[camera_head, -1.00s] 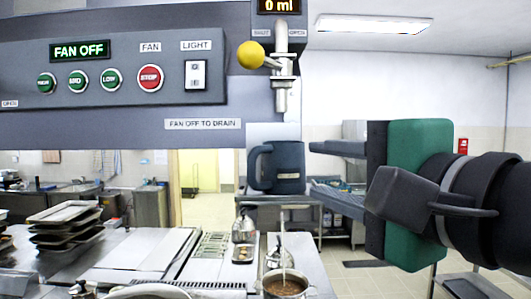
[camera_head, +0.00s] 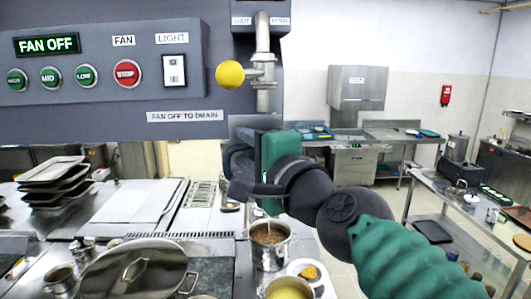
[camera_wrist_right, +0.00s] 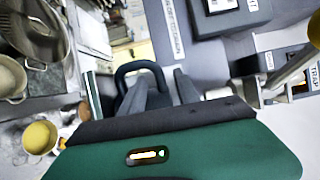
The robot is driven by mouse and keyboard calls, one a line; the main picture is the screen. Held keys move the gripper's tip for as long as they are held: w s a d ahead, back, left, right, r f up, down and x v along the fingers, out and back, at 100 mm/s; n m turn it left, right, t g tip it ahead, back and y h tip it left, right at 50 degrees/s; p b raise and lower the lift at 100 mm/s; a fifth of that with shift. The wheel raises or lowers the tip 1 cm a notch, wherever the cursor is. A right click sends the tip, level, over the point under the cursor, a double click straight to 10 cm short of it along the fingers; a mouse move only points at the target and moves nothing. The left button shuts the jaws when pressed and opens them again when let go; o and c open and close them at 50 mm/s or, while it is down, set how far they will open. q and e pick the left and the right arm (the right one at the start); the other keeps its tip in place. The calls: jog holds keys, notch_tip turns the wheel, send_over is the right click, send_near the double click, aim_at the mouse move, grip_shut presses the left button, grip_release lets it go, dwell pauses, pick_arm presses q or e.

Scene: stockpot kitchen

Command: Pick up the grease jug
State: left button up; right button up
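The grease jug is a dark blue-grey jug with a loop handle. In the wrist view its handle (camera_wrist_right: 140,70) rises just beyond my right gripper (camera_wrist_right: 160,82). The two fingers stand apart with a gap between them, close to the jug. I cannot tell whether they touch it. In the head view my right gripper (camera_head: 243,160) reaches in from the right below the drain pipe and hides most of the jug. My left gripper is not in view.
The drain pipe with a yellow-knobbed valve (camera_head: 230,74) hangs just above the gripper. Below stand a steel pot of brown liquid (camera_head: 269,235), a lidded pan (camera_head: 135,270) and a plate with food (camera_head: 308,271). Stacked trays (camera_head: 55,183) sit at the left.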

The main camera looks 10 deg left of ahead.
jog(key=shift+w+a+r, duration=0.1)
jog(key=shift+w+a, duration=0.2)
jog(key=shift+a, duration=0.4)
jog(key=shift+w+a+f, duration=0.1)
jog(key=shift+a+f, duration=0.1)
jog(key=shift+a, duration=0.35)
jog(key=c, duration=0.4)
jog(key=shift+a, duration=0.15)
grip_shut()
jog(key=shift+d, duration=0.7)
jog(key=shift+a, duration=0.25)
